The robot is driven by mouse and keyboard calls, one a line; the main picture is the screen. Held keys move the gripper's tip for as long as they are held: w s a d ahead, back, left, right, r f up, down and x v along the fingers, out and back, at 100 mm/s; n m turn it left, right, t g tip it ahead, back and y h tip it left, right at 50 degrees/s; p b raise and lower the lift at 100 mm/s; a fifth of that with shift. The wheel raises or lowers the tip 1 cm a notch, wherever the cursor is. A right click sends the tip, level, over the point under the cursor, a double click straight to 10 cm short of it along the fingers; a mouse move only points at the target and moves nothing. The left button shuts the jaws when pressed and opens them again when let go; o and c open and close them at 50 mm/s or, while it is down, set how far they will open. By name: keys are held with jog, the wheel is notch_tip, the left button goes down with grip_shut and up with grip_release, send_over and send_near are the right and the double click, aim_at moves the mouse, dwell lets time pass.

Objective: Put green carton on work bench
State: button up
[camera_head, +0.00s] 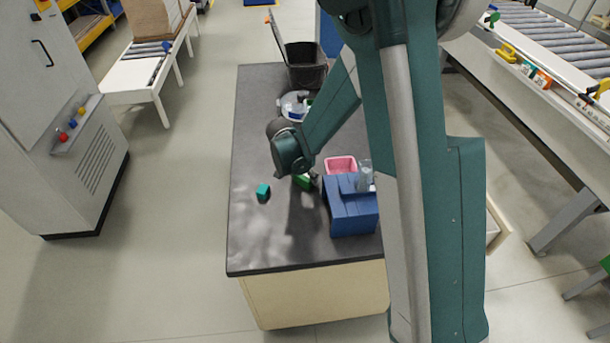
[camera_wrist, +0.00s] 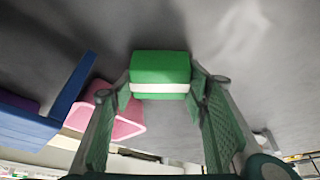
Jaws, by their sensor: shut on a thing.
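The green carton (camera_wrist: 160,68) has a white band and sits between my gripper's two fingers (camera_wrist: 160,90) in the wrist view. The fingers are shut on its sides.
A black bin (camera_head: 305,72) and a round blue-white item (camera_head: 293,105) are farther back. The front left of the bench is clear.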

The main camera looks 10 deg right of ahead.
jog(key=o, duration=0.9)
jog(key=shift+r, duration=0.2)
jog(key=shift+p+v, duration=0.85)
jog(key=shift+v, duration=5.05)
jog(key=shift+r, duration=0.1)
jog(key=s+d+r+n+t+y, duration=0.1)
jog(key=s+d+r+n, duration=0.1)
jog(key=s+d+r, duration=0.4)
jog(key=s+d+r+n+y, duration=0.1)
jog(key=s+d+r+n, duration=0.2)
jog(key=s+r, duration=0.55)
jog(key=shift+s+d+r+n+t+y, duration=0.2)
jog(key=shift+s+d+r+n+t, duration=0.55)
jog(key=shift+s, duration=2.1)
jog(key=shift+s+d+r+n+t+y, duration=0.25)
jog(key=shift+s+d+r+n, duration=0.55)
jog(key=shift+s, duration=2)
jog(key=shift+s+d+r+n+t+y, duration=0.15)
jog(key=shift+s+d+r+n+t, duration=0.6)
jog(key=shift+s, duration=2.1)
